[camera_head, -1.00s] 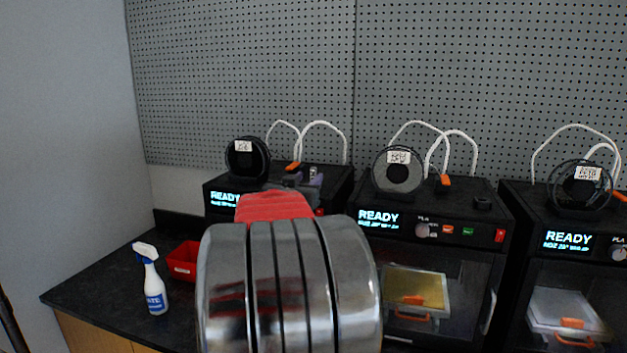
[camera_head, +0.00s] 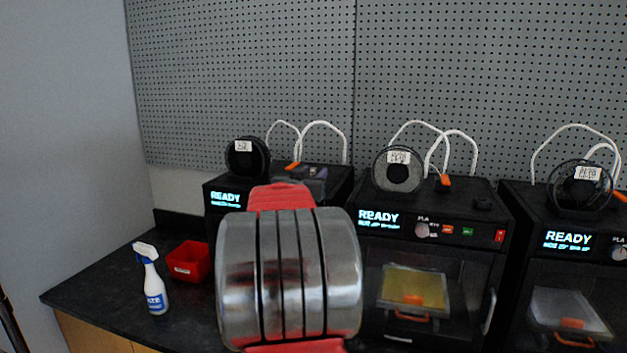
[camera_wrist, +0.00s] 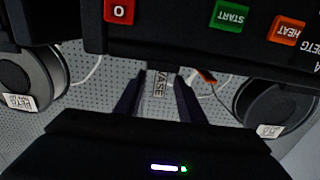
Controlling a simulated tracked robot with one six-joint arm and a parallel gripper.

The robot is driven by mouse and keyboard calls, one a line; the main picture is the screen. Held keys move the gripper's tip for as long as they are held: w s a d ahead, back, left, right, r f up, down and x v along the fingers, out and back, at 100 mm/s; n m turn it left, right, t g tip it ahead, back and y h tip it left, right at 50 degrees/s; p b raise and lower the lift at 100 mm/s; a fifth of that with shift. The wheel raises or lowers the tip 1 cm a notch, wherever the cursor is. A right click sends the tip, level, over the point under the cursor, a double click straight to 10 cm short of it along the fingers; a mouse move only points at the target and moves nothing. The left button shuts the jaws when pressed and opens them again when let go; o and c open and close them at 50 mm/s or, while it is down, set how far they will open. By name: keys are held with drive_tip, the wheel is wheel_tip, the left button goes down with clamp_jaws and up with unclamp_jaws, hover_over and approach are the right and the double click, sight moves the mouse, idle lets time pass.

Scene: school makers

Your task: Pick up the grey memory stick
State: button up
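The grey memory stick (camera_wrist: 159,84), with a label that seems to read VASE, shows in the wrist view between the two fingers of my gripper (camera_wrist: 159,92). The fingers are apart, with a narrow gap visible on each side of the stick, so it does not look clamped. In the head view my gripper (camera_head: 312,173) is low over the top of the left printer (camera_head: 335,180), partly behind my red and chrome arm. I cannot make out the stick there.
Two more black printers, a middle one (camera_head: 480,215) and a right one (camera_head: 540,218), stand alongside. Filament spools (camera_head: 397,170) and white tubes rise at their backs. A red bin (camera_head: 188,262) and a spray bottle (camera_head: 153,280) stand on the dark bench to the left.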

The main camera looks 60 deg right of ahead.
drive_tip(key=shift+c, duration=0.5)
clamp_jaws()
drive_tip(key=shift+r, duration=0.1)
wheel_tip(320, 180, up, 10)
drive_tip(key=shift+f, duration=0.1)
idle(0.5)
idle(0.5)
